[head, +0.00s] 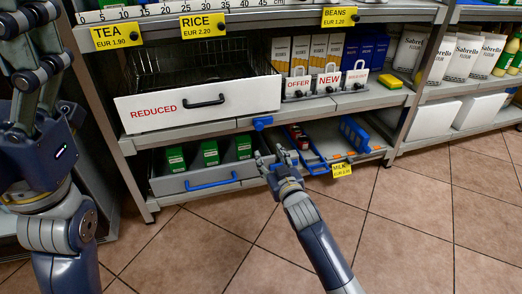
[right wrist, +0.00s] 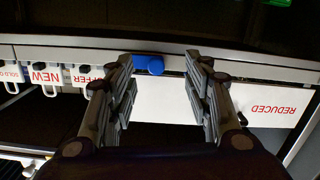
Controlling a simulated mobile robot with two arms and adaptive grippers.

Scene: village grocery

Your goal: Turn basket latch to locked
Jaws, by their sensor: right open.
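The basket (head: 150,113) is a wire drawer with a white front marked REDUCED and a black handle, on the middle shelf in the head view. A blue knob (head: 262,123), which looks like the latch, sits on the shelf edge below its right corner. My right gripper (head: 270,156) is open and empty, lower in the picture than the knob. In the right wrist view, which is upside down, the blue knob (right wrist: 154,65) shows between the open fingertips; I cannot tell whether they touch it. My left gripper (head: 28,22) is partly in view at the top left, its jaws unclear.
Below is a grey drawer (head: 170,186) with a blue handle and several green boxes. Blue trays (head: 316,160) stand to its right. OFFER and NEW tags (head: 298,84) hang on the middle shelf edge, right of the basket. The tiled floor in front is clear.

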